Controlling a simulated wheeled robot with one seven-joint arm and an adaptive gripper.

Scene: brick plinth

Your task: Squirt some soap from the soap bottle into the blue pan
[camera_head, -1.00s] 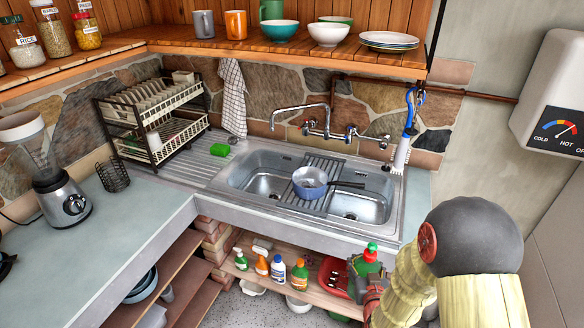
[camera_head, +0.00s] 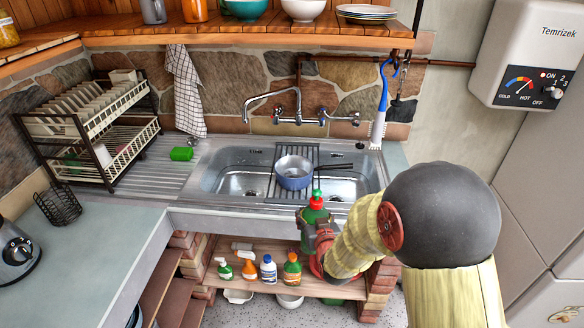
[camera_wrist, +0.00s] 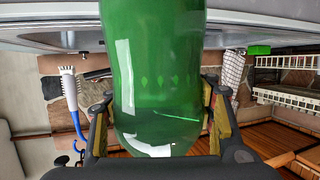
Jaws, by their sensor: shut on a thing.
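The blue pan (camera_head: 294,176) stands on the ribbed drainer strip between the two sink basins, its dark handle pointing right. My gripper (camera_head: 314,236) is shut on the green soap bottle (camera_head: 315,213), which has a red and green cap and is upright. In the head view the bottle is in front of the sink's front edge, with its cap just below and right of the pan. In the wrist view the bottle (camera_wrist: 160,85) fills the middle between my fingers, and the pan does not show there.
The double sink (camera_head: 230,178) has a wall tap (camera_head: 298,108) above it. A green sponge (camera_head: 181,154) and a dish rack (camera_head: 85,125) are at left. Several bottles (camera_head: 268,268) stand on the shelf below. A blue-handled brush (camera_head: 379,120) hangs at right.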

